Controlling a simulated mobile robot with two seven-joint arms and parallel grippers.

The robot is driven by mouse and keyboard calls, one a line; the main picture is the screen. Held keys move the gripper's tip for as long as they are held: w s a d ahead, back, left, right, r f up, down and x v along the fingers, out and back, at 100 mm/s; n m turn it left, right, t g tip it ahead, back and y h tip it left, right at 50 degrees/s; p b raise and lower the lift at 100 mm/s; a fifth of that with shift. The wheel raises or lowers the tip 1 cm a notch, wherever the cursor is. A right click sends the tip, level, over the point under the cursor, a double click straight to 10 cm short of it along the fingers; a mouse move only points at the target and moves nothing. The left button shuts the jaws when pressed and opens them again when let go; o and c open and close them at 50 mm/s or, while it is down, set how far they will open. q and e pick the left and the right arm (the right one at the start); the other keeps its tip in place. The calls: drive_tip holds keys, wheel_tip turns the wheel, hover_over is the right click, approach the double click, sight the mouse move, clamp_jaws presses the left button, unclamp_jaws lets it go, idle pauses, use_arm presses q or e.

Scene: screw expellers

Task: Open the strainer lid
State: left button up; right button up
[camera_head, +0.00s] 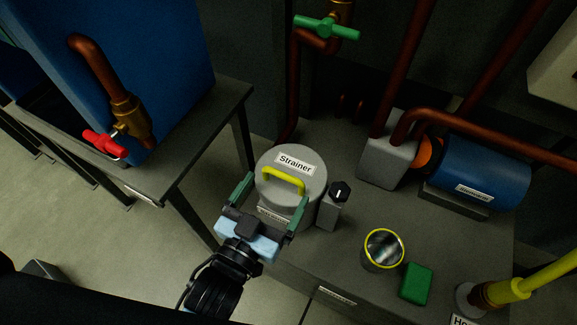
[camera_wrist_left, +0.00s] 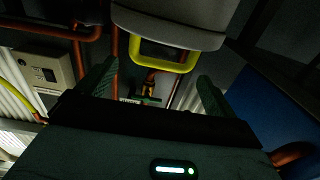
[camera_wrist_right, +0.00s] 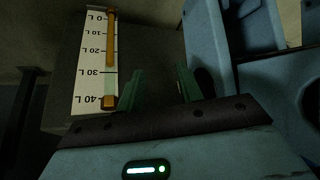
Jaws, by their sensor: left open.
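The strainer (camera_head: 266,214) is a grey cylinder on the dark bench in the head view. Its round grey lid (camera_head: 312,188) carries a "Strainer" label and a yellow loop handle (camera_head: 285,179). The lid sits flat on top. My left gripper (camera_head: 270,203) is open, its green fingers spread to either side of the handle at the near side of the lid. In the left wrist view the handle (camera_wrist_left: 165,62) hangs between and beyond the fingertips, with no visible grip. My right gripper (camera_wrist_right: 160,80) shows only in its wrist view, with its fingers apart and nothing between them.
A small box with a black knob (camera_head: 340,191) stands right beside the strainer. A yellow-rimmed cup (camera_head: 383,250) and a green block (camera_head: 416,284) are farther right. Copper pipes and a blue motor (camera_head: 480,172) fill the back. A litre scale (camera_wrist_right: 95,65) is near my right gripper.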

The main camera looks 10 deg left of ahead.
sight(288, 169)
use_arm(q)
drive_tip(key=b+x, duration=0.1)
drive_tip(key=x, duration=0.5)
drive_tip(key=shift+w+d, duration=0.1)
drive_tip(key=shift+w, duration=0.3)
use_arm(e)
drive_tip(key=shift+s+f, duration=0.8)
drive_tip(key=shift+f, duration=0.15)
use_arm(q)
drive_tip(key=shift+c, duration=0.3)
use_arm(e)
drive_tip(key=shift+w+r, duration=0.1)
drive_tip(key=shift+w, duration=0.05)
